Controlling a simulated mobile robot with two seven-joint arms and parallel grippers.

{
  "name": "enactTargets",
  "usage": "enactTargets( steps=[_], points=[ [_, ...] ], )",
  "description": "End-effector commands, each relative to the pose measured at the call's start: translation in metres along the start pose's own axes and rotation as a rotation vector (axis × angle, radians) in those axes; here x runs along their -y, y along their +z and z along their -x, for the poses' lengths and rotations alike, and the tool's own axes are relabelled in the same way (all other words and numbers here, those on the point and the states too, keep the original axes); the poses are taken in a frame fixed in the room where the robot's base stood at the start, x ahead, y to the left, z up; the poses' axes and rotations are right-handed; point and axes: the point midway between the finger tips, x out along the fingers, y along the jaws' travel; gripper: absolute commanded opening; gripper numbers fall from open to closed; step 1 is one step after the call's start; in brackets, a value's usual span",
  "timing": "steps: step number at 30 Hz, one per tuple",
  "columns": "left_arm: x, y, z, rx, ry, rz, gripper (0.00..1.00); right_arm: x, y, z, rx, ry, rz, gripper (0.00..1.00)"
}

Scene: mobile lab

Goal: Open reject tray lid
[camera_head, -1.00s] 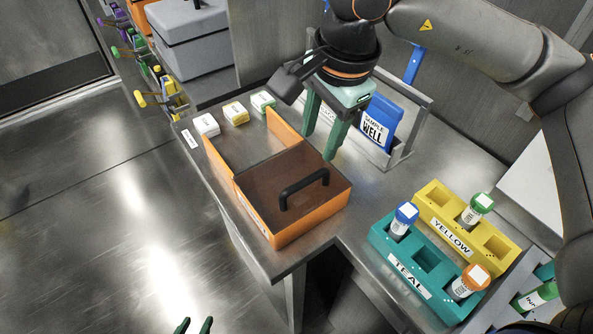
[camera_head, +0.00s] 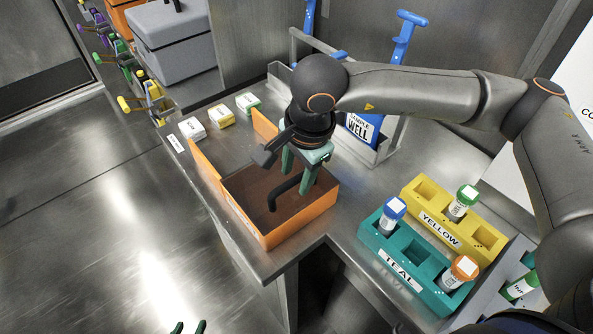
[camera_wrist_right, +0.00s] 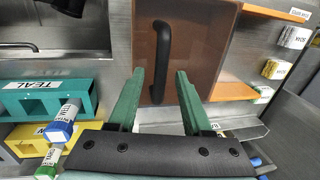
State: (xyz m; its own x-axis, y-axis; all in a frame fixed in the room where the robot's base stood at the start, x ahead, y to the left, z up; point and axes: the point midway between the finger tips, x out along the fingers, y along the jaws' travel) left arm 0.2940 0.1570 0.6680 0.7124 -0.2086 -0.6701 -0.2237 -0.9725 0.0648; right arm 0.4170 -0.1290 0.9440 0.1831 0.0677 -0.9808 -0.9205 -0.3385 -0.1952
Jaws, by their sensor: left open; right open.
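The reject tray (camera_head: 300,226) is an orange box on the metal bench, without a readable label. Its brown see-through lid (camera_head: 246,186) covers the front part and carries a black bar handle (camera_head: 273,201). My right gripper (camera_head: 296,182) is open, pointing down over the lid, with green fingers near the handle's far end. In the right wrist view the handle (camera_wrist_right: 161,50) lies between and beyond the two open fingertips (camera_wrist_right: 158,82); contact cannot be told. My left gripper (camera_head: 188,327) shows only its green fingertips at the bottom edge, apart and empty.
The teal rack (camera_head: 412,270) and yellow rack (camera_head: 437,232) hold capped tubes right of the tray. Small white, yellow and green-marked boxes (camera_head: 221,115) stand behind it. Open floor lies left of the bench.

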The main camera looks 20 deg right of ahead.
Motion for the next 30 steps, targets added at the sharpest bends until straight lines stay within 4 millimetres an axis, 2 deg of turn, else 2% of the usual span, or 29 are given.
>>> enactTargets(
  steps=[2, 14, 30],
  points=[
    [0.0000, 0.0022, 0.0006, 0.004, 0.000, 0.000, 0.50, 0.0000, 0.0001, 0.0001, 0.000, 0.000, 0.000, 0.45],
    [-0.0002, 0.0050, 0.0014, 0.010, 0.000, 0.001, 0.50, -0.0001, 0.0000, 0.0005, 0.000, 0.001, 0.000, 0.00],
    [0.0003, 0.0006, -0.0003, 0.002, 0.000, -0.001, 0.50, -0.0003, 0.0000, 0.0005, 0.000, 0.001, 0.000, 0.00]
  ],
)
